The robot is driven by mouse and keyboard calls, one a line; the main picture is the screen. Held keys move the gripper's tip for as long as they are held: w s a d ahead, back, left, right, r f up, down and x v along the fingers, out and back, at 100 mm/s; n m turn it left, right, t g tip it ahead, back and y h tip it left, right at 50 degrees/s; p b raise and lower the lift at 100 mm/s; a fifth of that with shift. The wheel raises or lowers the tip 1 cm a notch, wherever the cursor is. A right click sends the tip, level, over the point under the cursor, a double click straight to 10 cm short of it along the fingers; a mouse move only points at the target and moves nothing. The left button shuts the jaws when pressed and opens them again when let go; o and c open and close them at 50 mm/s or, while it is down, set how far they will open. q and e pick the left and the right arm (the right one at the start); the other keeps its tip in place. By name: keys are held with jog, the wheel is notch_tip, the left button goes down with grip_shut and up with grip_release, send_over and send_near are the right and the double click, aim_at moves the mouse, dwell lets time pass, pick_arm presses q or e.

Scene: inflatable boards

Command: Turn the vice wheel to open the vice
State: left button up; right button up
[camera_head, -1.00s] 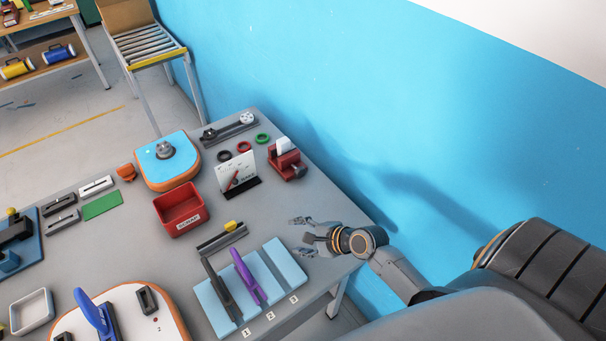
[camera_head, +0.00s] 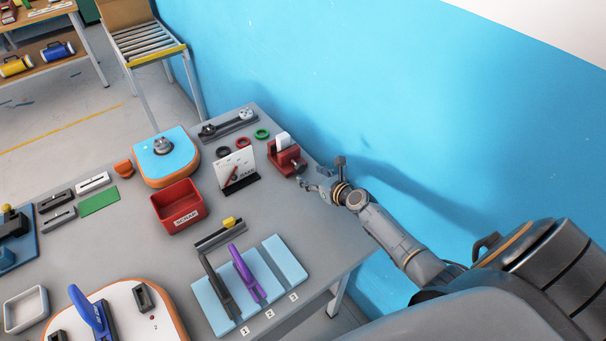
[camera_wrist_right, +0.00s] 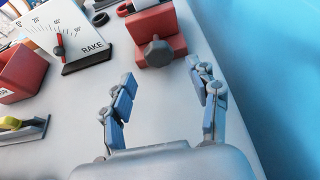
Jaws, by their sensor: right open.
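The red vice (camera_head: 284,158) stands near the table's right edge, by the blue wall, with a white piece standing in its jaws. In the right wrist view the red vice (camera_wrist_right: 150,24) is at the top, and its dark grey wheel (camera_wrist_right: 158,53) faces my gripper. My right gripper (camera_head: 316,180) is just to the right of and nearer than the vice in the head view. In the right wrist view its blue-padded fingers (camera_wrist_right: 165,92) are spread apart with nothing between them. The wheel lies ahead of the gap, apart from the fingers. My left gripper is not in view.
Black, red and green rings lie behind. Light-blue boards (camera_head: 284,260) with handles lie nearer. The blue wall (camera_head: 420,110) is close on the right.

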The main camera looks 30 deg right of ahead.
aim_at(302, 170)
jog(key=b+x, duration=0.2)
jog(key=x, duration=0.3)
jog(key=shift+w+f, duration=0.1)
jog(key=shift+w, duration=0.05)
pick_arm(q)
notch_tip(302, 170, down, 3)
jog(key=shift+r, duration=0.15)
pick_arm(e)
jog(key=c, duration=1.1)
jog(key=shift+a+r+n+h+p, duration=0.2)
jog(key=shift+n+h+p, duration=0.15)
jog(key=shift+p, duration=0.2)
jog(key=shift+c, duration=0.2)
jog(key=shift+n, duration=0.45)
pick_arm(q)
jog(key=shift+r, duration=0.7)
pick_arm(e)
jog(key=shift+f+n+h, duration=0.15)
jog(key=shift+n+h, duration=0.9)
jog(key=shift+n, duration=0.15)
